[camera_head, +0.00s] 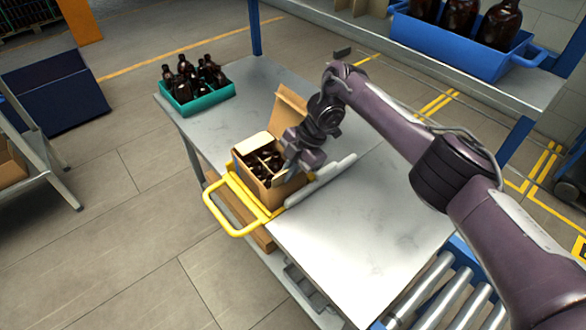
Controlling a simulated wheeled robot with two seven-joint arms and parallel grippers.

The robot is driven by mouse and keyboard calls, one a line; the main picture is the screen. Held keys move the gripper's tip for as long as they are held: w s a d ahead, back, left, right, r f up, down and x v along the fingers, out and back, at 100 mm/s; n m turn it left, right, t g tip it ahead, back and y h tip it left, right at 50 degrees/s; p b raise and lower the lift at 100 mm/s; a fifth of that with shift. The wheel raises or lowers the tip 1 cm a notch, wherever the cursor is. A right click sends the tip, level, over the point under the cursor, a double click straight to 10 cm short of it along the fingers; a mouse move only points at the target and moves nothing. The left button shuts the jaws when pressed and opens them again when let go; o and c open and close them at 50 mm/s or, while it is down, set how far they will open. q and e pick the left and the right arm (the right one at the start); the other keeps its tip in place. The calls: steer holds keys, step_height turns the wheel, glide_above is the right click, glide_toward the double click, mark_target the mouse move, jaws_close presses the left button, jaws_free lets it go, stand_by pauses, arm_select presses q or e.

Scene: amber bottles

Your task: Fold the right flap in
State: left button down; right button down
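An open cardboard box (284,193) stands on the grey metal table (370,235), with dark bottles (265,160) between its dividers. One tall flap (291,108) stands up at its back. A shorter pale flap (256,143) stands at its far left side. The right flap cannot be made out clearly behind my gripper. My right gripper (291,163) is at the box's right edge, close to or touching it; its fingers are too small and dark to tell open from shut. My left gripper is not in view.
A yellow frame with a handle (237,232) sits around the box's front, and a grey bar (325,177) lies to its right. A teal crate of bottles (205,104) stands at the far left. A shelf above the back right holds a blue crate (455,43). The front of the table is clear.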

steer(key=shift+s+a+f+g, duration=0.1)
steer(key=shift+s+f+g, duration=0.2)
steer(key=shift+s+f, duration=0.05)
steer(key=shift+w+r+h, duration=0.3)
steer(key=shift+w, duration=0.1)
steer(key=shift+w+d+r, duration=0.15)
steer(key=shift+d, duration=0.1)
steer(key=c, duration=1.6)
jaws_free()
steer(key=shift+r, duration=0.1)
steer(key=shift+p, duration=0.3)
steer(key=shift+w+d+r, duration=0.1)
steer(key=shift+w+r, duration=0.05)
steer(key=shift+r, duration=0.2)
steer(key=p+v, duration=0.1)
steer(key=v, duration=0.6)
steer(key=shift+d+p, duration=0.1)
steer(key=shift+p, duration=0.25)
